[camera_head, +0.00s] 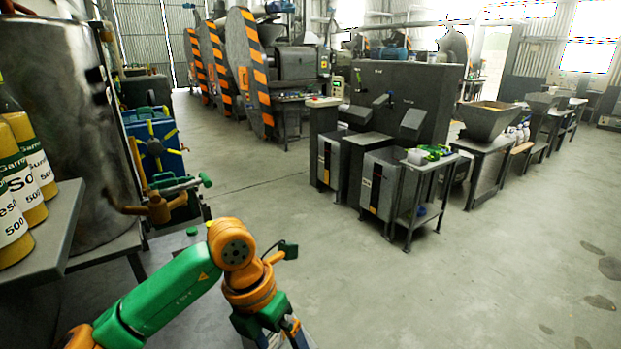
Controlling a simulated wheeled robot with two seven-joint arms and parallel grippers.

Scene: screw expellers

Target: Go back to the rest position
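My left arm, green and orange, comes in from the lower left, bends at an orange joint and points down. Its gripper (285,335) is at the bottom edge of the view and partly cut off, so I cannot tell whether it is open or shut or holds anything. It is over the floor, to the right of the metal tank. My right arm and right gripper are not in view.
Yellow labelled bottles (27,160) stand on a grey shelf (62,225) at the left, beside a large metal tank (60,130) with a brass tap (155,208). Grey machines (400,100) and a small table (428,170) stand mid-room. The floor (480,270) at right is clear.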

